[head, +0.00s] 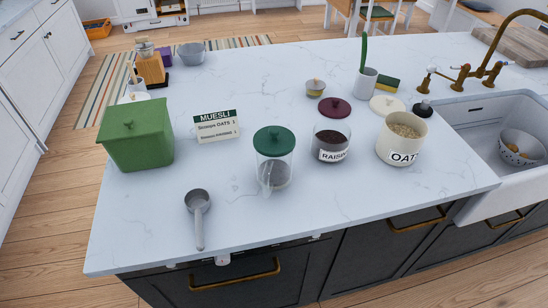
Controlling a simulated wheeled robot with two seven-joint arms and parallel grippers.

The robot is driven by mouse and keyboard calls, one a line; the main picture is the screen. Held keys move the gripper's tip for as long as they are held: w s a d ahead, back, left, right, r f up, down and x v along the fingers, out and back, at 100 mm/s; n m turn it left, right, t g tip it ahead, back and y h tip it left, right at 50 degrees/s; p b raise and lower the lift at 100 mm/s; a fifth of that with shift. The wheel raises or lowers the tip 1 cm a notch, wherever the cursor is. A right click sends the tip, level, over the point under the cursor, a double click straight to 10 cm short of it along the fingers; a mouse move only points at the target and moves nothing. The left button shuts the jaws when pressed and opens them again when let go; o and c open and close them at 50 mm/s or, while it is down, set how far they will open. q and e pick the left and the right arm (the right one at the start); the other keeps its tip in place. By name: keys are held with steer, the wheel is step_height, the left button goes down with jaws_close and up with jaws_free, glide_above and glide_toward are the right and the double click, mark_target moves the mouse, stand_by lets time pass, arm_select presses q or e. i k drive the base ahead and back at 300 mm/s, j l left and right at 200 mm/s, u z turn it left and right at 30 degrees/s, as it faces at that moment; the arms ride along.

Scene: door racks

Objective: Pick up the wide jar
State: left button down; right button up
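Several jars stand on the white marble counter. A wide cream jar labelled OATS (401,147) is open at the right, filled with pale flakes. A shorter glass jar labelled RAISINS (331,142) stands open left of it, with dark contents. A taller glass jar with a green lid (274,141) stands further left, partly filled; no label shows on it. No jar is marked as the wide one; the OATS jar looks broadest. Neither of my grippers is in view.
A cream lid (387,105) and a maroon lid (335,107) lie behind the jars. A green box (136,138), a MUESLI card (216,126) and a grey scoop (198,208) are at left. A sink (480,120) is at right. The front-right counter (350,205) is clear.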

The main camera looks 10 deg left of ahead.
mark_target(273, 174)
steer(key=i+l+u, duration=0.1)
steer(key=l+u, duration=0.35)
steer(key=l, duration=0.95)
steer(key=k+l+u, duration=0.1)
steer(key=l+u, duration=0.35)
steer(key=l, duration=1)
